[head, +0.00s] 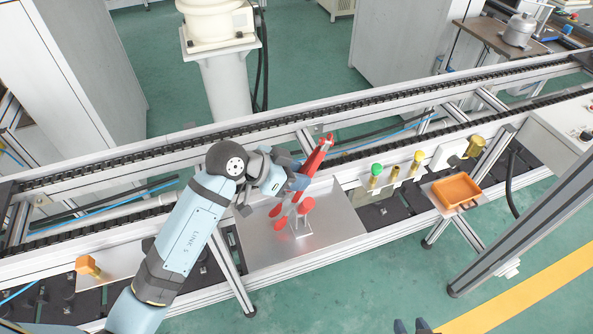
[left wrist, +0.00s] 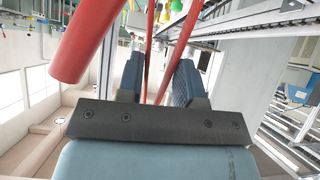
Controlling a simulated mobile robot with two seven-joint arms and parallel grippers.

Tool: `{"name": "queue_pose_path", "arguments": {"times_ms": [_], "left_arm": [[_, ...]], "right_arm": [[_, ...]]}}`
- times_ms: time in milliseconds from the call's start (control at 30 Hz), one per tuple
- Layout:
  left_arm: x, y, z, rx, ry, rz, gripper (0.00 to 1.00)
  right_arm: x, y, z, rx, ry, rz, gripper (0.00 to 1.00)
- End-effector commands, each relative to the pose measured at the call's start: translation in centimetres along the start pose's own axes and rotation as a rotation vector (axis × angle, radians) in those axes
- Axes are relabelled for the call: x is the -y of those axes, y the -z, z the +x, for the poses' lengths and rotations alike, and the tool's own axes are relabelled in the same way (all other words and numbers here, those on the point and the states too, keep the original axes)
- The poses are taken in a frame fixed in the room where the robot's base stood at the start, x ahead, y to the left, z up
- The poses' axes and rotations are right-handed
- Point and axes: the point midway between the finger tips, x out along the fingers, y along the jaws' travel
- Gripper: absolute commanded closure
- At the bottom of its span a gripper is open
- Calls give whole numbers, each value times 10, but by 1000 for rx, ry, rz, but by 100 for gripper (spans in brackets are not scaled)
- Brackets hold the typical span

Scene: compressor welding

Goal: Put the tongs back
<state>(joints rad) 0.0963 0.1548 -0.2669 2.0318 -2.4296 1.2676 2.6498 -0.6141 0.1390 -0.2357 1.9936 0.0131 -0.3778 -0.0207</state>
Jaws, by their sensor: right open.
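The red tongs (head: 318,157) are in my left gripper (head: 297,182), above the metal plate, tilted with one end up to the right. Red parts below the gripper look like their handles. In the left wrist view, two thin red bars of the tongs (left wrist: 151,50) run between the fingers of my left gripper (left wrist: 158,80). A small stand with a red top (head: 306,204) is on the metal plate (head: 345,233), just below the gripper. My right gripper (head: 411,326) shows only its dark blue fingertips at the bottom edge, apart, with nothing visible between them.
A conveyor frame with black chain (head: 375,97) runs behind the plate. Green- and yellow-topped pieces (head: 376,170) stand right of the plate. An orange tray (head: 457,191) sits further right. A thick red cylinder (left wrist: 88,42) is close in the left wrist view.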

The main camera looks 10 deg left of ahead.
Motion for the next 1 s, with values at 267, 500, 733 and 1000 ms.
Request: {"name": "queue_pose_path", "arguments": {"times_ms": [267, 500, 733, 1000], "left_arm": [[0, 0, 0, 1, 0, 0, 43], [0, 6, -4, -2, 2, 4, 43], [0, 9, -51, 0, 4, 2, 43], [0, 10, -106, 0, 2, 2, 43]], "right_arm": [[-1, -2, 1, 3, -2, 0, 58], [-1, -7, 5, 0, -2, 0, 58], [-1, -7, 5, 0, -2, 0, 58], [-1, -8, 5, -1, -1, 0, 58]]}}
